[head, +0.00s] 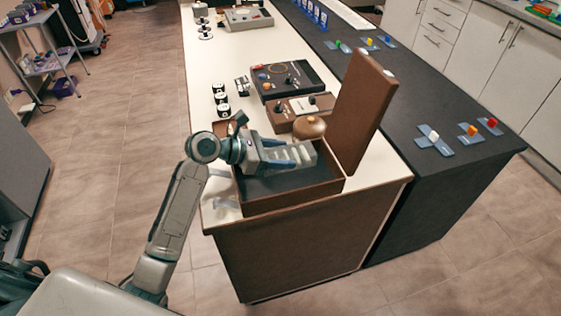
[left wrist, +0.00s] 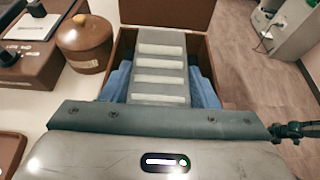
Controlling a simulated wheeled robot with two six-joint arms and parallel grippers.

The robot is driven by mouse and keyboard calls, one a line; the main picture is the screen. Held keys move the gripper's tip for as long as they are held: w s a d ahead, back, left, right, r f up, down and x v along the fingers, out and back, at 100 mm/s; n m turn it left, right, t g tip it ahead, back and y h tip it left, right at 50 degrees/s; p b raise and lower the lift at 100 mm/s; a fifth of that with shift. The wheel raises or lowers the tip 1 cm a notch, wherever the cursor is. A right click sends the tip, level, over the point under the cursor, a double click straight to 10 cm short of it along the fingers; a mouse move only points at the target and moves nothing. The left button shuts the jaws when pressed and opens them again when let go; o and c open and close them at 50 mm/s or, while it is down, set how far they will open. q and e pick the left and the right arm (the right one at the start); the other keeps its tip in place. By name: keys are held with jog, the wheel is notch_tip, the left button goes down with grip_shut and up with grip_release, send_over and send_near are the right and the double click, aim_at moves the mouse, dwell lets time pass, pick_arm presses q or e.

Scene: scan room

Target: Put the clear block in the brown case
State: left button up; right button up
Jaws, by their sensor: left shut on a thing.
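The brown case (head: 300,198) stands open near the front end of the white-topped counter, its lid (head: 360,112) raised on the right side. My left gripper (head: 292,157) is over the case's dark interior, shut on the clear block (head: 304,156). The block looks greyish with several pale cross bars. In the left wrist view, the clear block (left wrist: 160,66) lies between the blue fingers, with the case (left wrist: 124,50) around and below it. I cannot tell whether the block touches the case floor. My right gripper is not in view.
A round brown pot (head: 310,127) sits close behind the case. Brown and black instrument boxes (head: 290,78) stand farther back, with several small dark-and-white jars (head: 222,98) to their left. Coloured small pieces lie on the dark counter (head: 440,180) at right.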

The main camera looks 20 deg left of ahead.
pick_arm(q)
jog(key=shift+s+d, duration=0.1)
jog(key=shift+s, duration=0.25)
jog(key=shift+f, duration=0.15)
notch_tip(320, 180, down, 3)
jog(key=shift+f, duration=0.1)
jog(key=shift+f, duration=0.1)
jog(key=shift+f+p, duration=0.5)
jog(key=o, duration=1.3)
jog(key=shift+c, duration=0.2)
